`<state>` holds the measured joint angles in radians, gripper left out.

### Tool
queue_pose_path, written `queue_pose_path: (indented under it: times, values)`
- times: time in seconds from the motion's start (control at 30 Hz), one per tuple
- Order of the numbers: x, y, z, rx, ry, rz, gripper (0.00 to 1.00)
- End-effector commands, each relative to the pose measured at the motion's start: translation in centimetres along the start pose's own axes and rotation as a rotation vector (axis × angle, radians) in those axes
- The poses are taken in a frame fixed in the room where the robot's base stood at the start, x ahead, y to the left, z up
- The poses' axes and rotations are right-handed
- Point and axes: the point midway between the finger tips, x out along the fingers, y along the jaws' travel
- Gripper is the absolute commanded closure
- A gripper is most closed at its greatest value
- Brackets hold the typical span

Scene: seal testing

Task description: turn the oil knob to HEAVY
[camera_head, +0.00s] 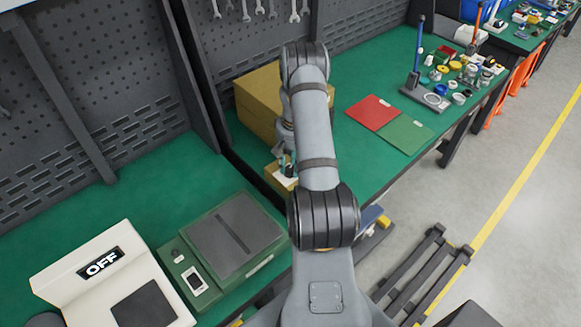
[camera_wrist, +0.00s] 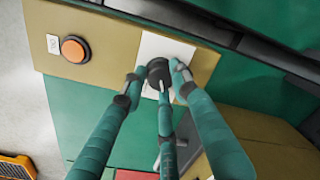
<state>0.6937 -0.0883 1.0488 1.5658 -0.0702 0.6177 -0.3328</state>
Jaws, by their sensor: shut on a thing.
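The oil knob (camera_wrist: 157,70) is a dark round knob on a white plate (camera_wrist: 172,46), set in a tan panel (camera_wrist: 105,33) in the wrist view. My gripper (camera_wrist: 160,82) has its teal fingers closed around the knob, with fingertips at its sides. The fingers and knob cover much of the plate, and I cannot read any HEAVY marking or see where the knob points. In the head view my arm hides most of the gripper and the knob; only a small part of the tan box (camera_head: 281,178) shows beside the arm.
An orange button (camera_wrist: 74,48) with a small white label sits on the same panel. A large tan box (camera_head: 258,98) stands behind the arm. Red (camera_head: 373,112) and green (camera_head: 407,134) mats lie to the right. A white machine reading OFF (camera_head: 101,263) stands at front left.

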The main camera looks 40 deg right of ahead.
Motion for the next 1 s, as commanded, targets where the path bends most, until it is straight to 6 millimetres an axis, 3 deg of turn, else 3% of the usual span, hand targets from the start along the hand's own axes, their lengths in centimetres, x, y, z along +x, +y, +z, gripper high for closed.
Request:
queue_pose_path:
  times: [1.0]
  values:
    - [0.37,-0.14,0.13,0.839,0.036,0.000,0.97]
